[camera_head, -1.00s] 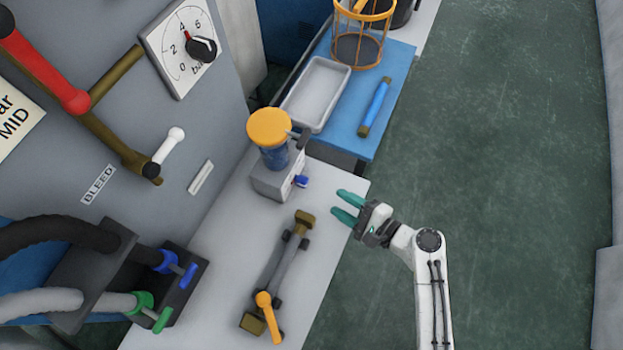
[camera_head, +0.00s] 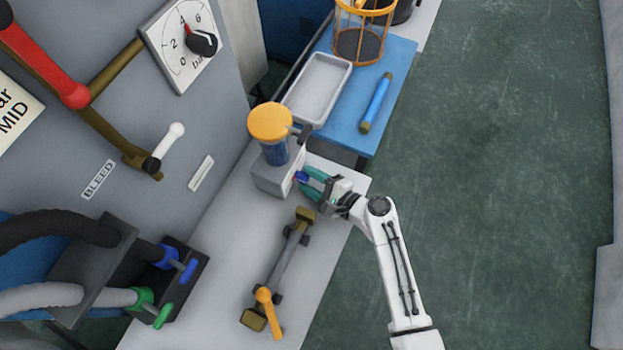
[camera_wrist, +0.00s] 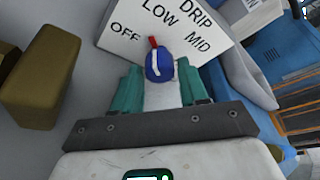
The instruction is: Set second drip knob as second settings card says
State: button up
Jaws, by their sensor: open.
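The blue drip knob (camera_wrist: 159,65) is on the front of a grey box (camera_head: 270,178) with an orange-capped blue cylinder (camera_head: 270,125). In the wrist view its plate (camera_wrist: 120,40) reads DRIP, OFF, LOW and MID; the knob's red pointer points at or near LOW. My gripper (camera_head: 308,180) is open at the knob, with one teal finger on each side of it. I cannot tell whether the fingers touch it. A cream card (camera_head: 18,115) at the head view's left edge ends in "ar" and "MID"; the rest is cut off. I cannot tell whether it is the second card.
A brown fitting with an orange lever (camera_head: 268,300) lies on the grey bench in front of the box. A tray (camera_head: 318,90) and a blue cylinder (camera_head: 376,103) are on the blue table behind. A gauge (camera_head: 185,45) and BLEED lever (camera_head: 165,148) are on the left panel.

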jog(key=shift+c, duration=0.4)
jog(key=c, duration=0.7)
jog(key=shift+o, duration=0.2)
